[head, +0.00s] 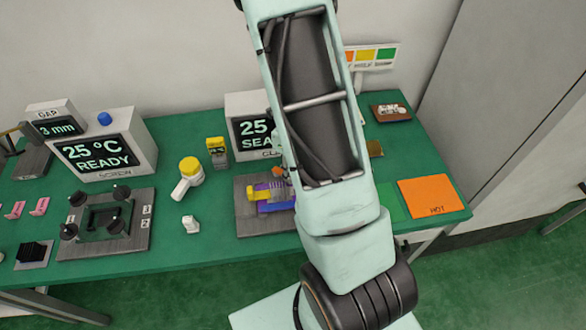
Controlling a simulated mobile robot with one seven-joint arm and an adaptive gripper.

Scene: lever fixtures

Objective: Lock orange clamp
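A clamp fixture on a grey base plate (252,222) stands on the green table, just left of my arm. A small orange part (278,172), which looks like part of the orange clamp, shows at its back edge. A yellow part (257,189) and a purple-blue part (272,206) sit in front of it. My arm covers the right side of the fixture, so I cannot tell whether the clamp is open or locked. My gripper is not visible; my arm links hide that area.
A display reading 25 and "SEAL" (250,125) stands behind the fixture, partly hidden. A yellow-capped white piece (188,175) and a small white block (190,223) lie left. The "SCREW" display (105,155) and knobbed fixture (105,215) are farther left. An orange "HOT" mat (432,197) lies right.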

